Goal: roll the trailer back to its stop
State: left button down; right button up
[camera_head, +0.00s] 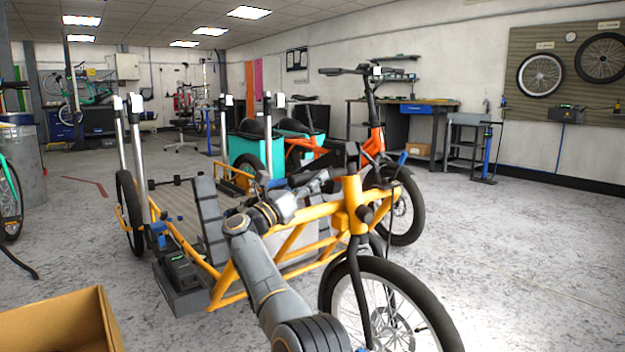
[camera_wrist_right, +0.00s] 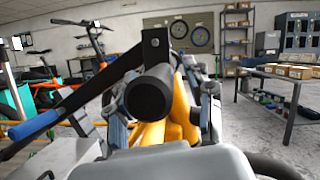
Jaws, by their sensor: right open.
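A yellow-orange cargo frame (camera_head: 290,245) with a slatted deck (camera_head: 180,205) stands in front of me. It has a large front wheel (camera_head: 385,310) and another wheel (camera_head: 130,212) at the left. I cannot make out a separate trailer or its stop. My right gripper (camera_head: 316,184) is open beside the post, just below the bar. In the wrist view its fingers (camera_wrist_right: 163,110) flank a black round end; contact is unclear. My left gripper is out of view.
An orange and teal cargo bike (camera_head: 372,148) stands close behind the yellow frame. Silver posts (camera_head: 136,150) rise at the deck's far left. A cardboard box (camera_head: 60,325) is at the lower left. Workbenches (camera_head: 405,110) line the back wall.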

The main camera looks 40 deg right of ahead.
jog(key=v, duration=1.1)
jog(key=shift+a+f, duration=0.1)
jog(key=shift+a, duration=0.05)
